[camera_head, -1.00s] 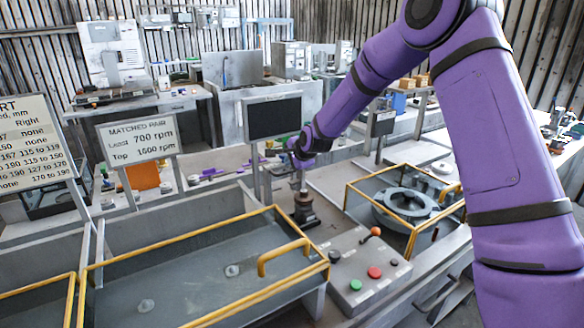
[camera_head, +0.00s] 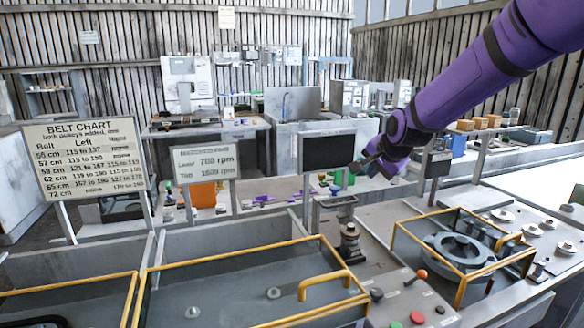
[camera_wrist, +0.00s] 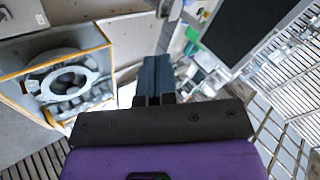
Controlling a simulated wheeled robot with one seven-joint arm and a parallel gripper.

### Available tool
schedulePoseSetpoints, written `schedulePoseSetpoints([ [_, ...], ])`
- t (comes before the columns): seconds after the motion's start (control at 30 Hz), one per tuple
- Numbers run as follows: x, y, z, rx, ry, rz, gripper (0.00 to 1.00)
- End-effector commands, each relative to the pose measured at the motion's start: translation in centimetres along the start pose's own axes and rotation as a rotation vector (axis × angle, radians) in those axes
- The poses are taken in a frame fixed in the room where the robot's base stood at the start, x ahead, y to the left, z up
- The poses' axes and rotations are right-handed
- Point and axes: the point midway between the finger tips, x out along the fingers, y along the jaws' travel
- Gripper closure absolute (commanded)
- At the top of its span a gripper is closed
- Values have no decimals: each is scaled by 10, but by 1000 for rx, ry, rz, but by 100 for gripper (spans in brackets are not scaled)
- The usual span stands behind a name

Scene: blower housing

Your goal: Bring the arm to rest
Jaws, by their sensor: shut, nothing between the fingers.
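My purple arm (camera_head: 465,80) comes in from the upper right in the head view. My gripper (camera_head: 362,167) is at its end, in front of the lower right corner of the dark screen (camera_head: 328,151). In the wrist view my gripper (camera_wrist: 155,62) shows two dark fingers pressed together, with nothing between them. The fingers stand clear of the bench below.
A yellow-framed guard (camera_head: 402,243) surrounds a grey ring-shaped housing (camera_head: 462,248), right of the gripper. A dark post (camera_head: 350,243) stands below the gripper. A control panel (camera_head: 400,300) with buttons is in front. Yellow-edged covers (camera_head: 255,290) fill the front left.

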Motion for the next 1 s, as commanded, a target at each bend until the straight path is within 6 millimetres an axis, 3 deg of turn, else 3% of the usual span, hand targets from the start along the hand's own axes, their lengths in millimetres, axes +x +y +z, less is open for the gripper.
schedulePoseSetpoints([
  [0.03, -23, 4, 2, -47, 8, 12, 100],
  [0.1, -49, 13, 5, -112, 10, 35, 100],
  [0.5, -184, 82, 40, -447, -10, 153, 100],
  [0.8, -264, 152, 81, -667, -67, 211, 100],
  [1.0, -299, 197, 110, -791, -116, 228, 100],
])
